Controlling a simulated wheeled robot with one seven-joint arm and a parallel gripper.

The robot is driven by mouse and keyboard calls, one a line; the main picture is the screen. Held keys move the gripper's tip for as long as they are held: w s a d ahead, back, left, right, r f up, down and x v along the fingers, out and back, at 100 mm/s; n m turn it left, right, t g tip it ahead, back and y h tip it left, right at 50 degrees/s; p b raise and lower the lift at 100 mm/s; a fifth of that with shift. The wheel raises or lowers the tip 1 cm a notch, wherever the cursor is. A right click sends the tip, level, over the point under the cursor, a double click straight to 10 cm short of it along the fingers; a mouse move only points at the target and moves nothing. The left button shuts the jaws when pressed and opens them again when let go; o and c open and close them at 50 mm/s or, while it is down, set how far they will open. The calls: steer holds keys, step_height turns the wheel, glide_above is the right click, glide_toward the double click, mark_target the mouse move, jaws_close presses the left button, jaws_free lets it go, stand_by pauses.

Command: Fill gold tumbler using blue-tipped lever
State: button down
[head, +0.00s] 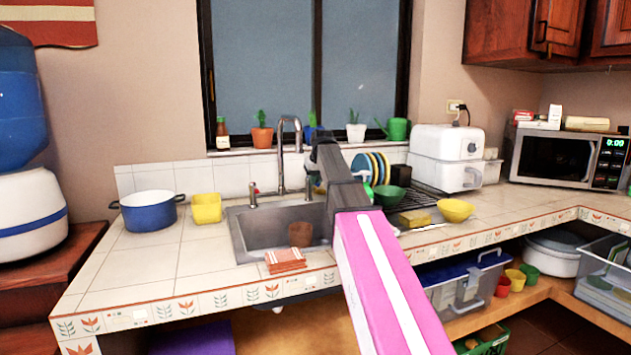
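A brownish-gold, cup-like shape (300,234) is in the sink basin (262,226); it looks like the gold tumbler, but it is small and partly cut off by the sink's front rim. The tall metal faucet (281,160) rises behind the basin. A short red-tipped lever (253,190) stands to its left. I cannot make out a blue tip; the area right of the faucet is largely hidden by my arm. My gripper (323,150) is at the far end of my pink arm, above the sink's right back edge. I see it from behind and cannot tell whether its fingers are open.
An orange striped cloth (286,261) hangs over the sink's front edge. A blue pot (150,212) and yellow container (206,208) stand left. A plate rack (372,168), green bowl (389,195), sponge (415,218) and yellow bowl (455,210) are right. Potted plants (262,136) line the windowsill.

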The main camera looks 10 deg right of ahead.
steer(key=shift+w+d+n+g+y, duration=0.15)
steer(key=shift+d+n+y, duration=0.1)
steer(key=shift+d+n, duration=0.35)
steer(key=shift+w+d+n+g+y, duration=0.15)
steer(key=shift+d+n+y, duration=0.15)
steer(key=shift+n, duration=0.5)
steer(key=c, duration=1.1)
jaws_free()
steer(key=shift+r, duration=0.1)
steer(key=v, duration=1)
steer(key=shift+s+d+r, duration=0.15)
steer(key=shift+s+r, duration=0.05)
steer(key=shift+r, duration=0.1)
